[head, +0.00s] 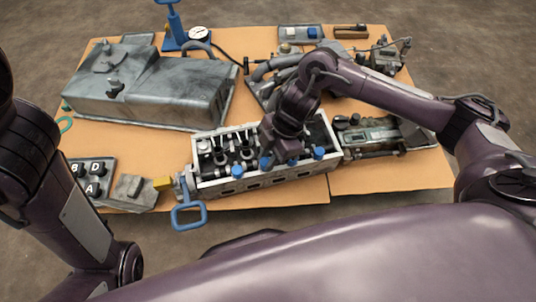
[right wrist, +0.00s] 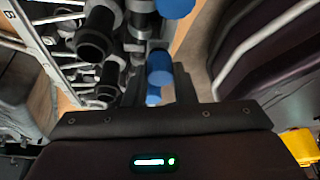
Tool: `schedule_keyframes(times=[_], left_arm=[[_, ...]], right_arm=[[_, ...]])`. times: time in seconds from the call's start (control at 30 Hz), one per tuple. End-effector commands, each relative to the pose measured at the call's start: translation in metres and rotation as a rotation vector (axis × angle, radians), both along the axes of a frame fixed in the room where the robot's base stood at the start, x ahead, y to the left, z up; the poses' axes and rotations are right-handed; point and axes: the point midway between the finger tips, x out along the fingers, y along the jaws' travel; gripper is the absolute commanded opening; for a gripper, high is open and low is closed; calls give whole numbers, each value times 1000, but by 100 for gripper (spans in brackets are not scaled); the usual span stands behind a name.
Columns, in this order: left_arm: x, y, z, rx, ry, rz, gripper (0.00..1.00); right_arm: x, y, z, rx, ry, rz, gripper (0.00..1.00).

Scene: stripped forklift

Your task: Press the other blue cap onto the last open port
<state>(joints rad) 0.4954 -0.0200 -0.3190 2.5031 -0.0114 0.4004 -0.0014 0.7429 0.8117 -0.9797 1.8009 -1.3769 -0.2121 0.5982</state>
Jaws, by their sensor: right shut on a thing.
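The engine block (head: 262,182), a long open grey box with a pale rim, lies along the front of the table. Blue caps show along its near side: one at the left (head: 237,170), one near the middle (head: 265,163) and one at the right (head: 319,152). My right gripper (head: 284,158) reaches down over the block between the middle and right caps. In the right wrist view it is shut on a blue cap (right wrist: 159,66), close to the block. Another blue cap (right wrist: 175,7) shows beyond it. The port under the held cap is hidden. My left gripper is out of view.
A big grey cover (head: 150,90) fills the back left. Grey machinery (head: 380,135) adjoins the right end. A small tray (head: 301,40) stands at the back.

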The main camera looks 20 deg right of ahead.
Motion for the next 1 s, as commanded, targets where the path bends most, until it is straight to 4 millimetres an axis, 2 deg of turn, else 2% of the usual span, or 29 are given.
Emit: schedule_keyframes(times=[1.0], left_arm=[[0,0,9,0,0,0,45]], right_arm=[[0,0,0,0,0,0,3]])
